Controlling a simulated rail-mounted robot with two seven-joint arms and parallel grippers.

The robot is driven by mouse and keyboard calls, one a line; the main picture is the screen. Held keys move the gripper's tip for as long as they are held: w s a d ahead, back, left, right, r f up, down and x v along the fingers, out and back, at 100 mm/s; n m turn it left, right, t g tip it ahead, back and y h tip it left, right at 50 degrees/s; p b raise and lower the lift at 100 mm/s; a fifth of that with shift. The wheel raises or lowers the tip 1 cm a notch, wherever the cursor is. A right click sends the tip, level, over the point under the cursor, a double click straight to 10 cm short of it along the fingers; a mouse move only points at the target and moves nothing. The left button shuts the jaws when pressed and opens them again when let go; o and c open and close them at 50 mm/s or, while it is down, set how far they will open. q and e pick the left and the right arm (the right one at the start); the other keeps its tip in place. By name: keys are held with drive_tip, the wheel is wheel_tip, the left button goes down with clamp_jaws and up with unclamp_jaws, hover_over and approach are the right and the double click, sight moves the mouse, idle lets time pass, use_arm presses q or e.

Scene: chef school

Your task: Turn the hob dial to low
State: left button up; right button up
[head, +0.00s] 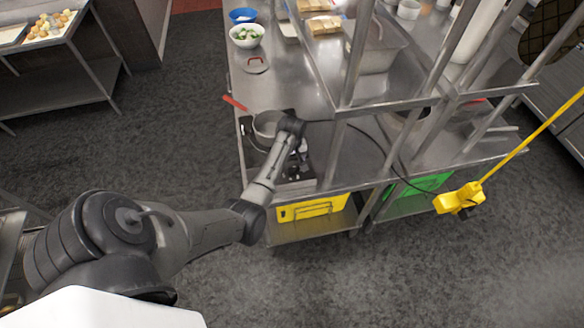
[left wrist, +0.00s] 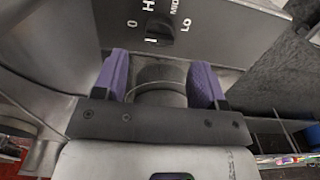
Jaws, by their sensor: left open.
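The hob's front panel (left wrist: 225,22) carries the marks 0, HI, MID and LO in the left wrist view. The dark hob dial (left wrist: 160,28) sits among these marks; its exact pointing is hard to read. My left gripper (left wrist: 160,78) is open, its two purple fingertips apart, with the dial just beyond the gap between them. A grey rounded part shows between the fingers; I cannot tell what it belongs to. In the head view, my left arm reaches over the hob (head: 302,172), and the wrist hides much of the gripper. My right gripper is not in view.
A pot (head: 266,124) with a red handle stands on the hob. Bowls, bread and a metal container (head: 375,50) lie farther back on the counter. Metal posts rise right of the arm. A yellow pendant (head: 460,198) hangs at the right. Floor in front is clear.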

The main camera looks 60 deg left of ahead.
sight(292, 168)
use_arm(q)
wheel_tip(292, 168, down, 6)
drive_tip(key=shift+f, duration=0.25)
idle(0.4)
drive_tip(key=c, duration=0.9)
